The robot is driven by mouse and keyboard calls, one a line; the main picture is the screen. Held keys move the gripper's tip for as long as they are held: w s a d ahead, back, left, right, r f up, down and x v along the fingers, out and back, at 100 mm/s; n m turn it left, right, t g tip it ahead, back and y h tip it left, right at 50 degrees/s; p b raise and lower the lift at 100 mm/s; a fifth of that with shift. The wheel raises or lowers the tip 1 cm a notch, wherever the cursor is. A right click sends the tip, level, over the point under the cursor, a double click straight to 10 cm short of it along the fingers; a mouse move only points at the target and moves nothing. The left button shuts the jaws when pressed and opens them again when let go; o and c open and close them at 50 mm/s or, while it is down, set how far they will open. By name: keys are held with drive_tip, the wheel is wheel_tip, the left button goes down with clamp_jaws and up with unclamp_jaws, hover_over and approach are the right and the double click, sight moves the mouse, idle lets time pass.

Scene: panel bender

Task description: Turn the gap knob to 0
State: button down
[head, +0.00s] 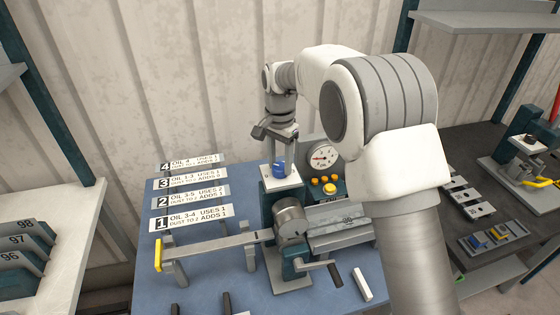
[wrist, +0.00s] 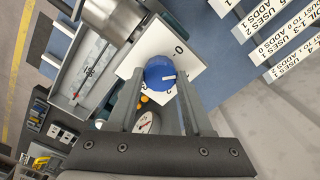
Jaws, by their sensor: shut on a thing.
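The gap knob (head: 278,168) is blue and sits on a white plate on top of the teal bender post. The "0" on the white dial plate (wrist: 182,62) is at the upper right, away from the pointer's direction. Other marks near the fingers are partly hidden. My gripper (head: 280,159) reaches down from above and is shut on the knob, one finger on each side. Its fingers also show in the wrist view (wrist: 160,80).
A round gauge (head: 323,156) and several orange buttons (head: 323,182) stand just right of the knob. A metal drum (head: 290,215) and a crank handle (head: 335,274) are in front. Label strips (head: 192,217) stand to the left on the blue table (head: 190,285).

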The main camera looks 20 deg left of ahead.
sight(280, 166)
drive_tip(key=n, duration=0.3)
drive_tip(key=shift+n, duration=2.2)
drive_tip(key=shift+n, duration=0.3)
drive_tip(key=shift+c, duration=1.5)
unclamp_jaws()
drive_tip(key=shift+r, duration=0.1)
wheel_tip(280, 166, up, 17)
drive_tip(key=shift+r, duration=0.15)
